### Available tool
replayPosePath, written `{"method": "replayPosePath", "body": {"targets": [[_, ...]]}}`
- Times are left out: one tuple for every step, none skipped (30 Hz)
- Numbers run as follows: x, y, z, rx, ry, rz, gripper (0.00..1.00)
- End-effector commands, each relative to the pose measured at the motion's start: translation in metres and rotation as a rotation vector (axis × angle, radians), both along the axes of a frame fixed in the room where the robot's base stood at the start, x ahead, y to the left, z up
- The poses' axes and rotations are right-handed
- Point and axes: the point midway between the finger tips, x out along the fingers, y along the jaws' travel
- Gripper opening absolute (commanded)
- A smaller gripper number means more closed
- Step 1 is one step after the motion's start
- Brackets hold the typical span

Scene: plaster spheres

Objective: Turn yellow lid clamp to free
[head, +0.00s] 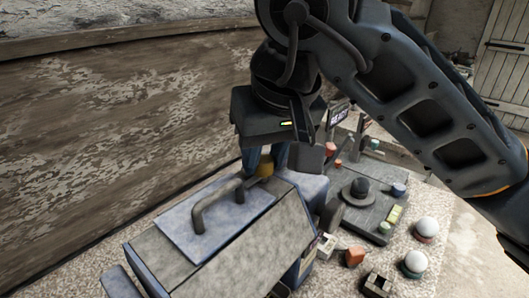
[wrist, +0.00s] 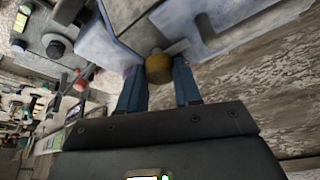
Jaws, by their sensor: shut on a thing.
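The yellow lid clamp (head: 265,170) is a small, dull yellow knob at the far end of a grey-blue box (head: 165,262). The box's lid (head: 178,222) carries a curved grey handle (head: 215,194). My gripper (head: 264,163) comes down from above at that end, its blue fingers around the clamp. In the wrist view the clamp (wrist: 158,69) sits between the two fingertips (wrist: 157,74), and the gripper is shut on it. A grey bar-like part reaches from the clamp toward the lid. The clamp's exact turn angle is hard to tell.
Right of the box is a dark panel (head: 365,222) with a round black knob (head: 359,190) and coloured buttons. Several white domes (head: 427,229) and small blocks stand on the speckled table (head: 455,270). A weathered wall (head: 100,120) rises close behind the box.

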Motion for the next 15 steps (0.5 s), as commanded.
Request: {"method": "replayPosePath", "body": {"targets": [[-0.0001, 0.0003, -0.0002, 0.001, -0.001, -0.001, 0.03], [0.0000, 0.0002, -0.0004, 0.001, -0.001, -0.003, 0.03], [-0.0001, 0.0002, -0.0006, 0.001, -0.002, -0.008, 0.03], [0.0000, 0.0002, -0.0010, 0.000, -0.002, -0.012, 0.03], [0.0001, 0.0003, -0.0014, 0.000, -0.002, -0.017, 0.03], [0.0001, 0.0003, -0.0021, 0.000, -0.003, -0.026, 0.03], [0.0001, 0.0004, -0.0025, -0.001, -0.004, -0.034, 0.03], [0.0000, 0.0005, -0.0030, -0.001, -0.004, -0.043, 0.03], [0.0001, 0.0006, -0.0034, -0.002, -0.005, -0.057, 0.03], [0.0002, 0.0005, -0.0037, -0.002, -0.005, -0.070, 0.03], [0.0000, 0.0006, -0.0042, -0.002, -0.005, -0.084, 0.03], [0.0001, 0.0005, -0.0049, -0.003, -0.006, -0.104, 0.03], [-0.0002, 0.0005, -0.0051, -0.004, -0.006, -0.119, 0.03], [-0.0001, 0.0005, -0.0052, -0.003, -0.008, -0.137, 0.03], [-0.0002, 0.0008, -0.0053, -0.003, -0.007, -0.162, 0.03]]}}
